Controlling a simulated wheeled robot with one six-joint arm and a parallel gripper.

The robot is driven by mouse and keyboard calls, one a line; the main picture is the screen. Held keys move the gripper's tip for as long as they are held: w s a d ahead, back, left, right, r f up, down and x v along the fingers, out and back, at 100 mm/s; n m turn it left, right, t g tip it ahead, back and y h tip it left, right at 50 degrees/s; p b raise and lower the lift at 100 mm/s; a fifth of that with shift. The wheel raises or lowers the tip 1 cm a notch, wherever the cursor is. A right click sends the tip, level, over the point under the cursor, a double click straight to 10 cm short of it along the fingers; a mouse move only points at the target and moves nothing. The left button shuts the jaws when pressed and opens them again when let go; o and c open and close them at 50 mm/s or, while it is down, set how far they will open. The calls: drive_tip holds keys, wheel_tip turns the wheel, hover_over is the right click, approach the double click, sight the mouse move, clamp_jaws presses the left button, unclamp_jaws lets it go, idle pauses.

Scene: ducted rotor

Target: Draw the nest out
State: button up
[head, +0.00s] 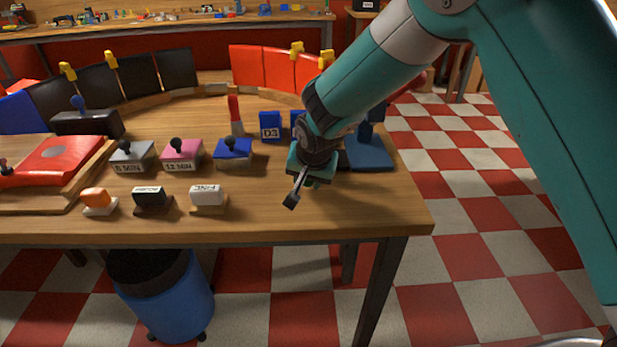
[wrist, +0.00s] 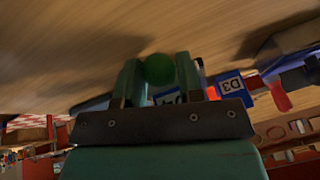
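I cannot make out a thing that is plainly the nest. My gripper (head: 304,184) hangs over the front right part of the wooden table (head: 250,229), pointing down. In the wrist view my gripper (wrist: 159,76) has a round green ball (wrist: 160,68) between its two green fingers, seeming to touch both. Whether the ball is part of a larger thing is hidden. Behind the fingers are the blue block marked D3 (head: 270,126) and another blue block marked D4 (wrist: 166,97).
Knobbed boxes stand left of my gripper: grey (head: 133,156), pink (head: 183,154) and blue (head: 233,153). In front are an orange stamp (head: 97,201), a black one (head: 151,200) and a white one (head: 207,198). A red pad (head: 62,158) lies at far left.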

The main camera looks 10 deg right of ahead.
drive_tip(key=o, duration=0.4)
drive_tip(key=shift+a, duration=0.35)
drive_tip(key=shift+d+r, duration=0.1)
drive_tip(key=shift+d, duration=0.05)
drive_tip(key=v, duration=1.7)
drive_tip(key=shift+d+r+b, duration=0.1)
drive_tip(key=shift+b, duration=0.25)
drive_tip(key=s+d+r+n+g+y+p, duration=0.1)
drive_tip(key=s+d+n, duration=0.1)
drive_tip(key=s, duration=0.6)
drive_tip(key=s+d+r+n+g+y+p, duration=0.1)
drive_tip(key=s+d+r+n+g, duration=0.1)
drive_tip(key=s+n, duration=0.3)
drive_tip(key=s+d+r+n+g+y+p, duration=0.1)
drive_tip(key=s+d+r+n+g+p, duration=0.1)
drive_tip(key=s, duration=1)
drive_tip(key=shift+d+n+y, duration=0.3)
drive_tip(key=shift+d+n, duration=0.25)
drive_tip(key=shift+n, duration=0.35)
